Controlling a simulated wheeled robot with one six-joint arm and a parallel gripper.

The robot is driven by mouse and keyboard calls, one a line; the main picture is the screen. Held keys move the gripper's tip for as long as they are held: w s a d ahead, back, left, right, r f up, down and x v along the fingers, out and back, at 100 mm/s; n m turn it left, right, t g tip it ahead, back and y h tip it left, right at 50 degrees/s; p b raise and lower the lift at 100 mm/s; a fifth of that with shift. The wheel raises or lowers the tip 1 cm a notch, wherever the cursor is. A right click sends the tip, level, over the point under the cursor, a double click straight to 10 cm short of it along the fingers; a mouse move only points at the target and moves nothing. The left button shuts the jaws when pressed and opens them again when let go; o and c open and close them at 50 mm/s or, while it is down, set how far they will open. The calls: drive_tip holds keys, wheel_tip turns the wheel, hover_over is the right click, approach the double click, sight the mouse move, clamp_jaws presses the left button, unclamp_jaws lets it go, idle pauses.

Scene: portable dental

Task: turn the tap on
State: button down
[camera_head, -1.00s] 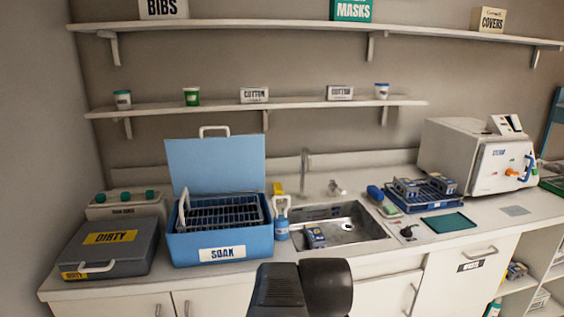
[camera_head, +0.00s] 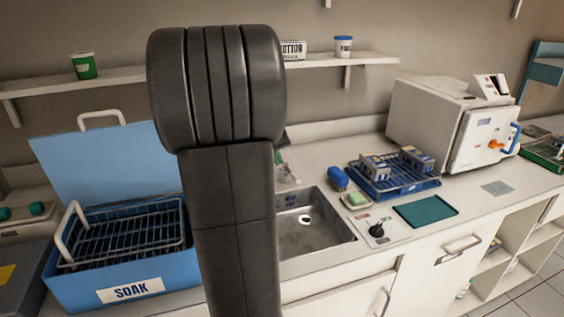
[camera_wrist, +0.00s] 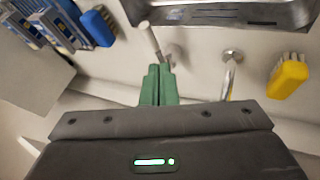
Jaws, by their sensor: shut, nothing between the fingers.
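The tap lever (camera_wrist: 153,42) is a pale, slim handle behind the sink. In the wrist view it slants just beyond my green fingertips (camera_wrist: 158,70). The fingers are together and empty, very close to the lever's lower end; I cannot tell if they touch it. The metal tap spout (camera_wrist: 229,75) stands to the right of my fingers in the wrist view. In the head view, my arm hides the spout and most of my gripper. The lever shows beside the arm in the head view (camera_head: 287,175). The sink basin (camera_head: 312,238) is partly covered by my arm.
A blue brush (camera_wrist: 98,28) and a blue rack (camera_head: 395,185) of boxes are on the lever's other side. The blue SOAK tub (camera_head: 80,285) is open, left of my arm.

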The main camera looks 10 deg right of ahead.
sight(291, 173)
drive_tip(key=x, duration=0.9)
drive_tip(key=shift+s, duration=0.15)
drive_tip(key=shift+d, duration=0.1)
